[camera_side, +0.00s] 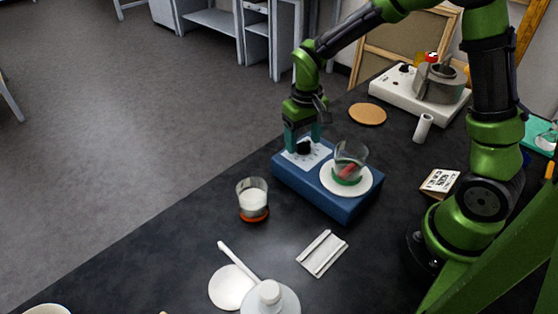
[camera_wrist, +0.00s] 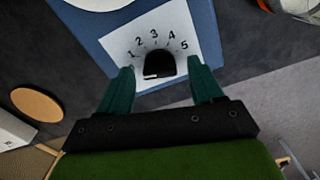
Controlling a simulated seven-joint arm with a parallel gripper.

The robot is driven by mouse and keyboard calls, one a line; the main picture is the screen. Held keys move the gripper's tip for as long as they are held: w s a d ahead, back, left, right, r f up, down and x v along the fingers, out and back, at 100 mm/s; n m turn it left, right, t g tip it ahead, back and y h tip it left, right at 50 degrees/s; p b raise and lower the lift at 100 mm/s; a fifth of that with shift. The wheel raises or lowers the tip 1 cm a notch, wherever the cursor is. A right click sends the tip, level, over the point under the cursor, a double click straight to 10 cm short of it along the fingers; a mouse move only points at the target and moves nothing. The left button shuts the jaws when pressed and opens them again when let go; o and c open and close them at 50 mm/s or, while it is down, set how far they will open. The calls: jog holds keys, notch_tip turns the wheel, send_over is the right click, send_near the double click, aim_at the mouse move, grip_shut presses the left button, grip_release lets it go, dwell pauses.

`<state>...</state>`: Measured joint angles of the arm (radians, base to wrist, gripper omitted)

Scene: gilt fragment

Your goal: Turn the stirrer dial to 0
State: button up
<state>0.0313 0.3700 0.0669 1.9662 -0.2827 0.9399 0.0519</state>
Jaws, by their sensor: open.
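The stirrer is a blue box (camera_side: 318,192) on the black bench, with a round white top plate (camera_side: 362,187) and a white dial panel (camera_side: 318,156). Its black dial (camera_side: 304,148) also shows in the wrist view (camera_wrist: 160,63), below printed numbers 1 to 5. A small pale mark shows on the dial's lower left edge in the wrist view; I cannot tell its exact setting. A 0 is not legible. My gripper (camera_side: 304,140) points down over the dial. Its teal fingers (camera_wrist: 162,84) are open, one on each side of the dial, with gaps visible in the wrist view.
A glass beaker (camera_side: 351,156) with something red and green inside stands on the plate. A beaker of white material (camera_side: 252,202) stands left of the stirrer. A white folded piece (camera_side: 322,253) lies in front. A cork disc (camera_side: 367,114) and another device (camera_side: 408,92) are behind.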

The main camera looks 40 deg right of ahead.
aim_at(303, 142)
notch_tip(303, 142, up, 17)
dwell(0.4)
jog(key=s+a+m+t+y, duration=0.1)
jog(key=s+t, duration=0.6)
jog(key=s, duration=0.7)
jog(key=shift+s+a+r+y, duration=0.25)
jog(key=shift+a+y, duration=0.25)
jog(key=shift+a, duration=0.15)
